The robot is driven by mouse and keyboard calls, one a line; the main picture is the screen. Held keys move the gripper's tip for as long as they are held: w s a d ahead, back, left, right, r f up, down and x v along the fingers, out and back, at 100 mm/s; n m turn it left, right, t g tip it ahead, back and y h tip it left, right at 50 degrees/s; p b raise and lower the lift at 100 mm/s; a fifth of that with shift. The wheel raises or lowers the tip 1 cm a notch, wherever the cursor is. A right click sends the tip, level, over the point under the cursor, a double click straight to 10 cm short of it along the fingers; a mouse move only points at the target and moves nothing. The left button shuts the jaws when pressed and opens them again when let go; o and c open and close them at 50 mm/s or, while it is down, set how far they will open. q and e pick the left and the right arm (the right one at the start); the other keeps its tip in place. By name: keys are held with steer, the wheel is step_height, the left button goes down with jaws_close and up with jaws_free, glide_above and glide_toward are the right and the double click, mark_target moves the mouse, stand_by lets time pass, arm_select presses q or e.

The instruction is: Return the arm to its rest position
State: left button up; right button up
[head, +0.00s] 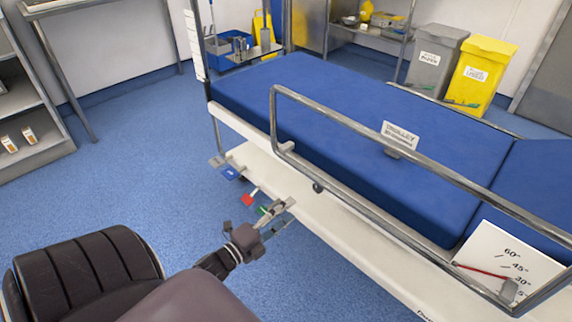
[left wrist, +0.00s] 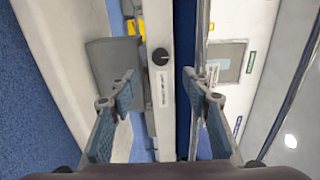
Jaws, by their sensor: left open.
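My left arm comes in from the bottom left of the head view. Its gripper (head: 276,217) is in front of the near long side of the blue-padded trolley (head: 300,95), close to its coloured foot pedals. In the left wrist view the two fingers of the gripper (left wrist: 160,100) stand wide apart with nothing held between them. Beyond them shows a pale panel with a black knob (left wrist: 160,56) and a label; I cannot tell the distance to it. My right gripper is not in view.
A metal side rail (head: 400,145) stands along the trolley. A red pedal (head: 250,197) and a blue pedal (head: 232,174) stick out low near the gripper. Open blue floor (head: 130,165) lies to the left. Grey (head: 436,55) and yellow (head: 482,75) bins stand at the back.

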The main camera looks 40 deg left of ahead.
arm_select(q)
steer(key=shift+d, duration=0.1)
stand_by(0.3)
